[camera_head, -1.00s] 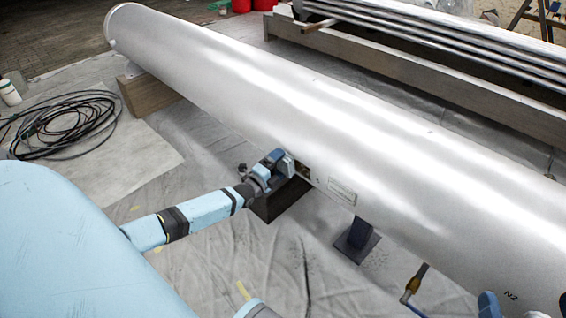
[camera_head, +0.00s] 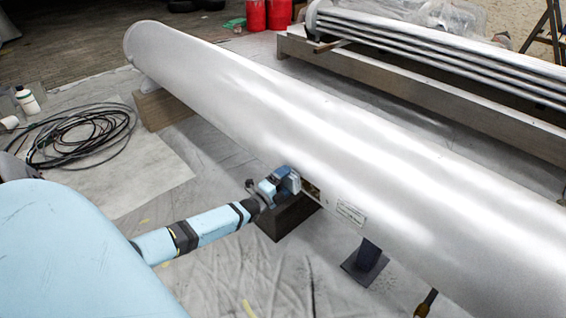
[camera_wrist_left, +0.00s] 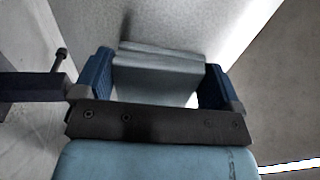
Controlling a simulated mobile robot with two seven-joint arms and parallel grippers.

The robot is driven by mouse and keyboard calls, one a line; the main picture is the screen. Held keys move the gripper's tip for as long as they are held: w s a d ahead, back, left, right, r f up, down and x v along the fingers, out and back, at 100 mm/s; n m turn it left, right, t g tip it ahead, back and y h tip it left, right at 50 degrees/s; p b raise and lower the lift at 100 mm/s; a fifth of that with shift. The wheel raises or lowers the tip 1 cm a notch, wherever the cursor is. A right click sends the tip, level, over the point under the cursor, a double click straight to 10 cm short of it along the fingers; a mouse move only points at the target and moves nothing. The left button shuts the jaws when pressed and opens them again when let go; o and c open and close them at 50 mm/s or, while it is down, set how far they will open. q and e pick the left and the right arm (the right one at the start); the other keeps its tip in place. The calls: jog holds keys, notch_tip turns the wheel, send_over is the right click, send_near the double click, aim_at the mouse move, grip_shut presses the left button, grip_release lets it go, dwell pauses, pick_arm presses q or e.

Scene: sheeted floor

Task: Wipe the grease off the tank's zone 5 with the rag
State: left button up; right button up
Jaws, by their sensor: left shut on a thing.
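The tank (camera_head: 330,130) is a long silvery cylinder running diagonally across the head view. My left gripper (camera_head: 288,180) is at its near lower side, left of a small label plate (camera_head: 351,213). In the left wrist view, the blue fingers of this gripper (camera_wrist_left: 156,80) are shut on a folded grey rag (camera_wrist_left: 158,70). The rag lies close against the tank's pale surface (camera_wrist_left: 190,22); contact is hard to tell. A small brownish patch (camera_head: 311,190) shows just right of the gripper; I cannot tell whether it is grease. No zone number is readable. My right gripper is out of view.
A wooden block (camera_head: 163,109) and a dark stand (camera_head: 366,262) are under the tank. A rack of pipes (camera_head: 430,50) stands behind. Sheeted floor (camera_head: 215,270) in front is mostly clear.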

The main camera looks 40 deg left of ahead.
aim_at(319, 196)
pick_arm(q)
jog(key=shift+s+d+p, duration=0.15)
jog(key=shift+d+p, duration=0.3)
jog(key=shift+d, duration=0.6)
jog(key=shift+s+d+r+p, duration=0.1)
jog(key=shift+d+p, duration=0.55)
jog(key=shift+d, duration=0.7)
jog(key=shift+d+r+p, duration=0.1)
jog(key=shift+d+p, duration=0.55)
jog(key=shift+d, duration=0.65)
jog(key=shift+s+d+f+p, duration=0.1)
jog(key=shift+d+p, duration=0.05)
jog(key=shift+d, duration=0.3)
jog(key=shift+d+f+p, duration=0.1)
jog(key=shift+d+p, duration=0.05)
jog(key=shift+d, duration=0.3)
jog(key=shift+d+p, duration=0.45)
jog(key=shift+d, duration=1.1)
jog(key=shift+s+r, duration=0.1)
jog(key=shift+s+p, duration=0.5)
jog(key=shift+s, duration=0.1)
jog(key=shift+s+a+f+p, duration=0.15)
jog(key=shift+s+p, duration=0.1)
jog(key=shift+s, duration=0.5)
jog(key=shift+s+f+p, duration=0.2)
jog(key=shift+s+p, duration=0.1)
jog(key=shift+s, duration=0.5)
jog(key=shift+s+a+f+p, duration=0.15)
jog(key=shift+s+p, duration=0.1)
jog(key=shift+s, duration=0.5)
